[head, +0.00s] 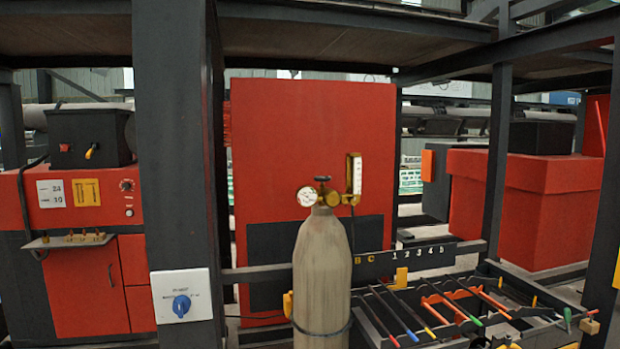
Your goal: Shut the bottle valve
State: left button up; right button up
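A grey-beige gas bottle (322,268) stands upright in the middle of the head view, with a dark strap around its lower part. On its top sits a brass valve with a dark handwheel (322,179). A round pressure gauge (307,196) is on the valve's left and a flow meter tube (354,175) on its right. I cannot tell from the handwheel whether the valve is open or shut. Neither of my grippers shows in this view.
A dark post (180,130) with a blue rotary switch (181,305) stands left of the bottle. A red cabinet (285,125) is behind it. A rack of rods with coloured ends (440,312) lies to the right. A dark overhead beam (350,15) crosses above.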

aim_at(323, 178)
jog(key=i+j+u, duration=0.2)
jog(key=i+j, duration=0.2)
jog(key=i+j+u, duration=0.25)
jog(key=i, duration=0.3)
